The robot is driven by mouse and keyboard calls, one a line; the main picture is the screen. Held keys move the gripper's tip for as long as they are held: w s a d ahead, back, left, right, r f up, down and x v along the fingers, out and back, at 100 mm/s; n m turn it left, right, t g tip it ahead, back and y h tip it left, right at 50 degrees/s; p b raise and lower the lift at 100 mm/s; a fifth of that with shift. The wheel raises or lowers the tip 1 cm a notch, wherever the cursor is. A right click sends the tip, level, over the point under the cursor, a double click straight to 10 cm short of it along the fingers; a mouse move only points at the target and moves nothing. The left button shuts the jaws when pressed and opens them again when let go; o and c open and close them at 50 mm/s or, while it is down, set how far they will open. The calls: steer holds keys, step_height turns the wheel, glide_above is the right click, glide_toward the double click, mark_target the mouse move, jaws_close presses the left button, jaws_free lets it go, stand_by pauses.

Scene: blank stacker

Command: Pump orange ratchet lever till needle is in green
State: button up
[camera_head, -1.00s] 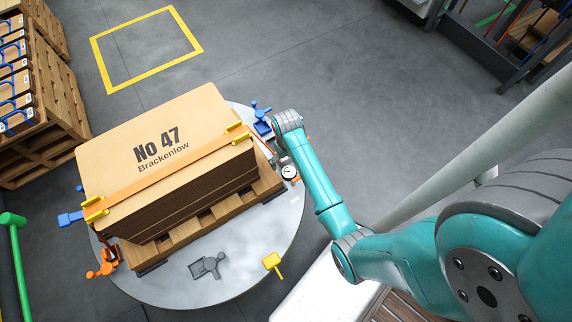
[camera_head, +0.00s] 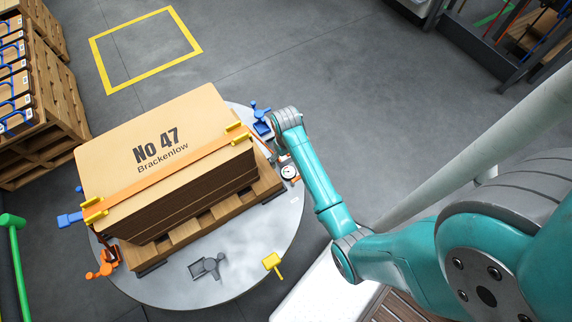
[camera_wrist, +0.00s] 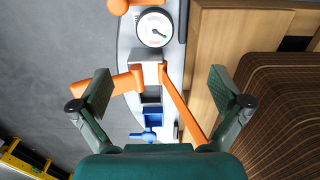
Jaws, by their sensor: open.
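The orange ratchet lever (camera_wrist: 112,85) sticks out to the left from the ratchet body in the wrist view. My gripper (camera_wrist: 160,93) is open, its left finger overlapping the lever and its right finger beside the pallet wood. I cannot tell whether the left finger touches the lever. The round white gauge (camera_wrist: 154,27) is above the ratchet; a small green mark shows at its lower right, but the needle's exact reading is too small to tell. The gauge also shows in the head view (camera_head: 289,172). My arm hides the lever and fingers there.
An orange strap (camera_head: 180,172) crosses the cardboard stack (camera_head: 150,120) on a wooden pallet (camera_head: 205,213), on a round grey table (camera_head: 250,265). A blue clamp (camera_wrist: 148,135) sits below the ratchet in the wrist view. Open floor lies beyond the table.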

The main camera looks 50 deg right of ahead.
step_height(320, 180, up, 8)
stand_by(0.4)
steer(key=shift+f, duration=0.2)
steer(key=s+a+f+n+t+h, duration=0.1)
steer(key=s+a+f+t, duration=0.15)
steer(key=s+a, duration=0.4)
steer(key=s+a+f+n+t+h, duration=0.1)
steer(key=s+a+f+t, duration=0.1)
steer(key=s+a+t, duration=0.4)
steer(key=s+a+r+t+y, duration=0.1)
steer(key=s+a+r+t, duration=0.2)
steer(key=s+r, duration=0.5)
steer(key=s+a+r+n+t+y, duration=0.1)
steer(key=s+r, duration=0.7)
steer(key=r, duration=0.8)
steer(key=shift+s+a+r+t, duration=0.2)
steer(key=shift+a+r+t, duration=0.2)
steer(key=shift+a+t, duration=0.7)
steer(key=shift+d, duration=0.2)
